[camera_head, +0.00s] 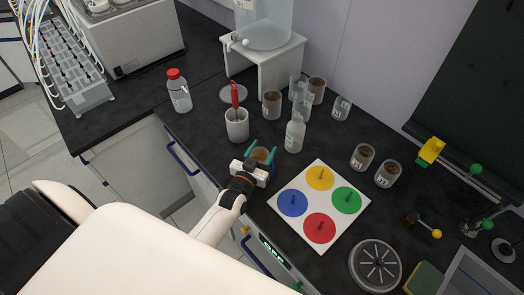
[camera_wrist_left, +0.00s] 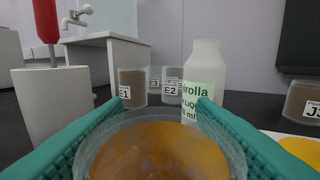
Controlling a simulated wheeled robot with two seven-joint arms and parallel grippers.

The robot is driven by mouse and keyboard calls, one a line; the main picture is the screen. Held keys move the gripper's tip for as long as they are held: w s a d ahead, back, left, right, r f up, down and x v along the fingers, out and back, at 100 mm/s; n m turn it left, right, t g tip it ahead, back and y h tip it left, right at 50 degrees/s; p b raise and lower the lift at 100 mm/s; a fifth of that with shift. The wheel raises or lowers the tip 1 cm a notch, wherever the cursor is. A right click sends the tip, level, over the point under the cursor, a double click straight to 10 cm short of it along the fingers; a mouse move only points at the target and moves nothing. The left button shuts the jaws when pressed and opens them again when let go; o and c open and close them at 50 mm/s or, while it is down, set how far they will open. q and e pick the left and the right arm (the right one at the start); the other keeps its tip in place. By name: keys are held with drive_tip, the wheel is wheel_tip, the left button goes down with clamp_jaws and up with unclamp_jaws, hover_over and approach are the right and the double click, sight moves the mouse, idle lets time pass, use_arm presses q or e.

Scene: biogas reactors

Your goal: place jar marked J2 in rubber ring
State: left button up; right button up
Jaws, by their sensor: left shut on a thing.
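My left gripper (camera_head: 261,155) has its teal fingers shut on a clear jar (camera_head: 260,153) with brown contents, near the front edge of the dark bench. In the left wrist view the same jar (camera_wrist_left: 160,150) fills the lower middle between the fingers (camera_wrist_left: 150,120); its label does not show, so I cannot read its mark. Two more brown-filled jars, one at left (camera_head: 362,157) and one at right (camera_head: 387,174), stand right of the colored board. I cannot make out a rubber ring clearly. My right gripper is not in view.
A white bottle (camera_head: 295,134) and a white cup with a red-handled tool (camera_head: 237,125) stand close to the held jar. Jars marked E1 (camera_wrist_left: 132,88) and E2 (camera_wrist_left: 172,85) are behind. A white board with colored discs (camera_head: 320,205) lies to the right.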

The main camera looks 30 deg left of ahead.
use_arm(q)
drive_tip(key=shift+f, duration=0.2)
drive_tip(key=o, duration=1.3)
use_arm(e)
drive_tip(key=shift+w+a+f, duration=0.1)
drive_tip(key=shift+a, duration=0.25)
use_arm(q)
drive_tip(key=shift+s, duration=0.15)
drive_tip(key=s, duration=0.4)
drive_tip(key=s+b, duration=0.1)
drive_tip(key=s, duration=0.3)
drive_tip(key=s+b, duration=0.1)
drive_tip(key=s, duration=0.2)
drive_tip(key=shift+s+d+r, duration=0.1)
drive_tip(key=shift+s+d, duration=0.25)
drive_tip(key=shift+s, duration=0.05)
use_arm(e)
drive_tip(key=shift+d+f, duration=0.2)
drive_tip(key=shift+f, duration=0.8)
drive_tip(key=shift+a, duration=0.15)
